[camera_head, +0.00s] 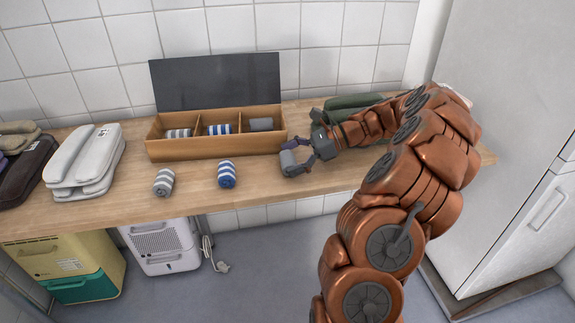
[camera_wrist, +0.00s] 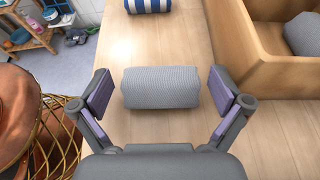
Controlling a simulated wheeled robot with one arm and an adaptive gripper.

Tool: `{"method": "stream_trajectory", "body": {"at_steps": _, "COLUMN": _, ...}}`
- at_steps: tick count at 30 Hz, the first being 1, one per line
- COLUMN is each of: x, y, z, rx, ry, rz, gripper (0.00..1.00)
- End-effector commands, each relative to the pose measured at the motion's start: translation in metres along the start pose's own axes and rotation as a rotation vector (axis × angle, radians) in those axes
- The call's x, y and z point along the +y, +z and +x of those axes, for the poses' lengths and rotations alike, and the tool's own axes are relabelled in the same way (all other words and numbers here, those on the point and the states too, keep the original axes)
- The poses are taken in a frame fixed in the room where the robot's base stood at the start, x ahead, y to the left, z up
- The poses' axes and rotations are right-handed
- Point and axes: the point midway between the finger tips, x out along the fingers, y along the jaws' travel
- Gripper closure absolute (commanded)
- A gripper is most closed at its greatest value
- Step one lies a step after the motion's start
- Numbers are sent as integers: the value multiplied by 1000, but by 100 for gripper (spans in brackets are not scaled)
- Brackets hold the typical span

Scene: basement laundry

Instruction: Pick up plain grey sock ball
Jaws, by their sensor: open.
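The plain grey sock ball (camera_wrist: 161,87) lies on the wooden counter, a ribbed grey roll, in the wrist view. In the head view the grey sock ball (camera_head: 289,161) sits right of the wooden box, partly hidden by my gripper (camera_head: 308,159). In the wrist view my gripper (camera_wrist: 163,93) is open, with one finger on each side of the ball. A small gap shows at both ends, so the fingers appear not to touch it.
A compartmented wooden box (camera_head: 215,147) holds rolled socks, one grey (camera_head: 261,124). A blue-striped sock ball (camera_head: 227,174) and a grey-striped one (camera_head: 163,182) lie in front. Folded light cloths (camera_head: 84,160) lie left. Dark green cloth (camera_head: 352,101) lies behind my arm.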

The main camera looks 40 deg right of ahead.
Motion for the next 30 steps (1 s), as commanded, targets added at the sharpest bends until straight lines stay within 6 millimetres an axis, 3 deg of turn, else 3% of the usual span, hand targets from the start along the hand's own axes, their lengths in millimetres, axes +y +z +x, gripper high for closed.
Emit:
{"method": "stream_trajectory", "body": {"at_steps": 8, "x": 0, "y": 0, "z": 5, "rx": 1, "ry": -2, "rz": -1, "gripper": 0}}
{"method": "stream_trajectory", "body": {"at_steps": 25, "x": 0, "y": 0, "z": 5, "rx": 1, "ry": -1, "rz": 0, "gripper": 59}}
{"method": "stream_trajectory", "body": {"at_steps": 30, "x": 0, "y": 0, "z": 5, "rx": 1, "ry": -1, "rz": 0, "gripper": 61}}
